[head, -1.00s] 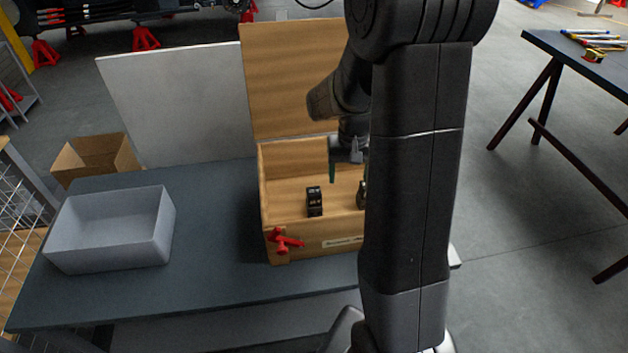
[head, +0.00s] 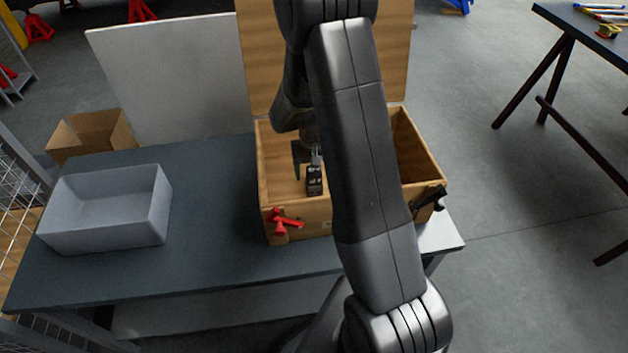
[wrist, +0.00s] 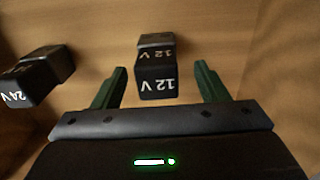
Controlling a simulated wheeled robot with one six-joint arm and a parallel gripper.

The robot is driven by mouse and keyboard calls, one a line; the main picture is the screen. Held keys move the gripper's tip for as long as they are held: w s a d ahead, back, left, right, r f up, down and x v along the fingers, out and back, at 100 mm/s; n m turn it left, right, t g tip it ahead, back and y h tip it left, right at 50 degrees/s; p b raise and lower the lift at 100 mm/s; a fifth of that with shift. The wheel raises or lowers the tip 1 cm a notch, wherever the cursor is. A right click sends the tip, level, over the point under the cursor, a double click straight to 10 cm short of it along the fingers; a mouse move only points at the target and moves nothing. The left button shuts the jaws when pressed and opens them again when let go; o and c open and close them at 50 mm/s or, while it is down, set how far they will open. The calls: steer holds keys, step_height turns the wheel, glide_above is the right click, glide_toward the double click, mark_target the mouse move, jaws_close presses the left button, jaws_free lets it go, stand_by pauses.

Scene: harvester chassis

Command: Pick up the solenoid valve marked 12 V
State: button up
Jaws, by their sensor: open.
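The solenoid valve marked 12 V (wrist: 157,72) is a black block with white lettering. In the wrist view it stands between and just ahead of the two green fingers of my gripper (wrist: 160,85), with a gap on both sides. My gripper is open. In the head view the 12 V valve (head: 314,181) stands in the wooden box (head: 297,218), with my gripper (head: 306,168) right over it, partly hidden by my arm. A second black valve marked 24 V (wrist: 38,75) lies to the left in the wrist view; my arm hides it in the head view.
The box's lid stands open behind it, and red (head: 283,223) and black (head: 428,203) clamps sit on its front corners. An empty grey bin (head: 107,210) stands left on the dark table (head: 215,215). The table between bin and box is clear.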

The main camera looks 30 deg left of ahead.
mark_target(314, 181)
step_height(314, 181, down, 5)
steer(key=shift+d+r+p, duration=0.1)
steer(key=shift+d+p, duration=0.05)
steer(key=shift+p, duration=0.2)
jaws_close()
steer(key=shift+r, duration=0.1)
